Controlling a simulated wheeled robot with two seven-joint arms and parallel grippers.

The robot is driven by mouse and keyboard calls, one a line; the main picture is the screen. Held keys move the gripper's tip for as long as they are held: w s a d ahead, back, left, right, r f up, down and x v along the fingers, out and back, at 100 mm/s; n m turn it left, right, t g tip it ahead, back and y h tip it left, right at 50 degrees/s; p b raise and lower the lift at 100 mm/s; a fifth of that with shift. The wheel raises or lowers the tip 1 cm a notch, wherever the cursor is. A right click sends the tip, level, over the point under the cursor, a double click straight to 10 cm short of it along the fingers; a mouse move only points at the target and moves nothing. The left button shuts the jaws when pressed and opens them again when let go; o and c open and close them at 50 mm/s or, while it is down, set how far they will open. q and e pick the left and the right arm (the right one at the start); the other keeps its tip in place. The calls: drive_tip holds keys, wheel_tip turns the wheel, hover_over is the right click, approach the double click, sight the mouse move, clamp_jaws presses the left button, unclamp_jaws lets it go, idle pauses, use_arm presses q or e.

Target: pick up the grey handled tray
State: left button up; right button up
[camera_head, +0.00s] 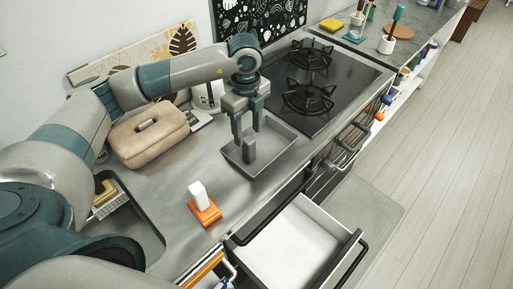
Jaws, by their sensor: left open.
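The grey tray (279,150) is a shallow rectangular box on the metal counter, in front of the stove. A short grey upright piece (249,149) rises in its left part and looks like its handle; I cannot tell for sure that it is attached. My left gripper (247,131) points down over the tray, its two fingers apart and empty. The fingertips are close above the upright piece, one to each side in the picture; contact is not clear. My gripper hides part of the tray's far edge. My right gripper is out of view.
A beige padded bag (148,138) stands left of the tray. A white block on an orange base (204,204) is nearer the front. The stove (318,85) lies behind. A white drawer (299,248) is open below the counter; a sink (128,226) is at left.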

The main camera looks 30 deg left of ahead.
sight(249, 139)
use_arm(q)
drive_tip(key=shift+f+p, duration=0.3)
drive_tip(key=shift+f, duration=0.05)
wheel_tip(249, 139, down, 3)
drive_tip(key=shift+d+r+p, duration=0.1)
drive_tip(key=shift+p, duration=0.65)
drive_tip(key=shift+f, duration=0.55)
clamp_jaws()
